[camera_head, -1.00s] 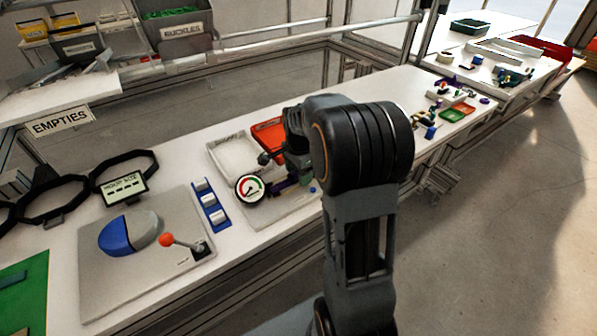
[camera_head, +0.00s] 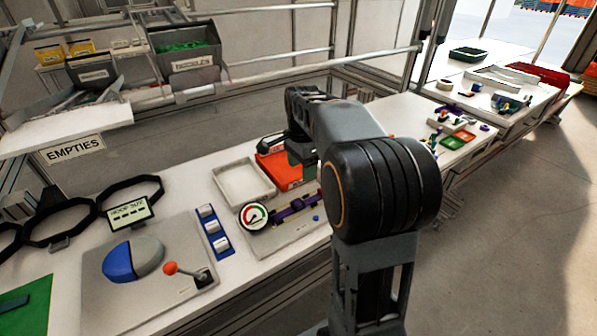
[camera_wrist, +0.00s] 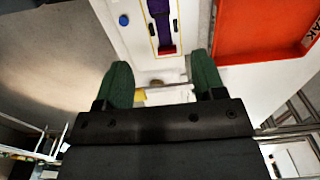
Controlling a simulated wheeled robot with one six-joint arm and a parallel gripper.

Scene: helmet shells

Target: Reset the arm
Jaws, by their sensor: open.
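My gripper (camera_wrist: 162,82) shows in the wrist view as two green fingers spread apart, with nothing between them. It is above the bench, near a grey plate with a purple part (camera_wrist: 160,22) and a red-orange tray (camera_wrist: 262,30). In the head view my arm stands at centre right, bent over the bench, and hides part of it. The gripper is mostly hidden there behind the arm. The purple part (camera_head: 297,207) lies beside a round dial gauge (camera_head: 253,216), and the orange tray (camera_head: 277,170) is just left of my arm.
A white tray (camera_head: 243,186) stands beside the orange one. A fixture plate with a blue and grey shell (camera_head: 133,259) and a red-knobbed lever (camera_head: 171,268) is at front left. Black rings (camera_head: 60,222) lie behind it. Bins and rails (camera_head: 292,65) stand at the back.

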